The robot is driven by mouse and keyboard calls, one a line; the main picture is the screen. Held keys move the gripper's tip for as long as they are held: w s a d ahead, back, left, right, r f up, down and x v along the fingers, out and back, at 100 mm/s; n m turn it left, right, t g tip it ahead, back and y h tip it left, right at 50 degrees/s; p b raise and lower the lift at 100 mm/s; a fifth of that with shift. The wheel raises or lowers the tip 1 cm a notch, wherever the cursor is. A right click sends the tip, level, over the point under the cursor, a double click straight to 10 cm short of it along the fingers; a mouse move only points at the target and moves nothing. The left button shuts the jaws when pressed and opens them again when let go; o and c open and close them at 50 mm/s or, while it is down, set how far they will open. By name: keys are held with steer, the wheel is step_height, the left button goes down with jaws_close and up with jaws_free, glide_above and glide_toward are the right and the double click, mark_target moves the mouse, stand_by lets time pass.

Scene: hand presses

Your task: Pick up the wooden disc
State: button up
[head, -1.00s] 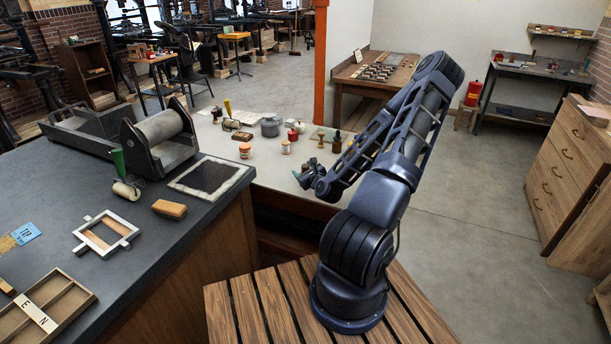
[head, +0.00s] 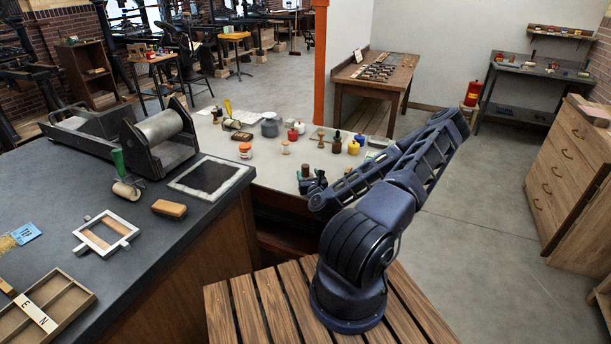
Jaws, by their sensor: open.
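I cannot make out a wooden disc for certain. A small brown wooden piece with a narrow middle (head: 321,142) stands on the pale table (head: 275,177), beyond my gripper. My gripper (head: 306,184) is at the near right part of that table, low over or beside its surface. It is small and dark here, and its jaws are open. A small dark brown upright piece (head: 305,171) shows right at the gripper; whether it touches the jaws I cannot tell. My gripper and forearm hide part of the tabletop.
A dark bottle (head: 337,144), yellow pot (head: 353,147), red pot (head: 293,135) and orange-labelled jar (head: 245,151) stand on the pale table. The dark counter (head: 150,215) on the left holds a roller press (head: 160,140) and frames. Open floor lies to the right.

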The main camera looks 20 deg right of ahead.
mark_target(305, 165)
steer(key=w, duration=0.6)
steer(key=shift+w+d, duration=0.35)
steer(key=shift+d, duration=0.05)
steer(key=c, duration=1.1)
steer(key=shift+r, duration=0.15)
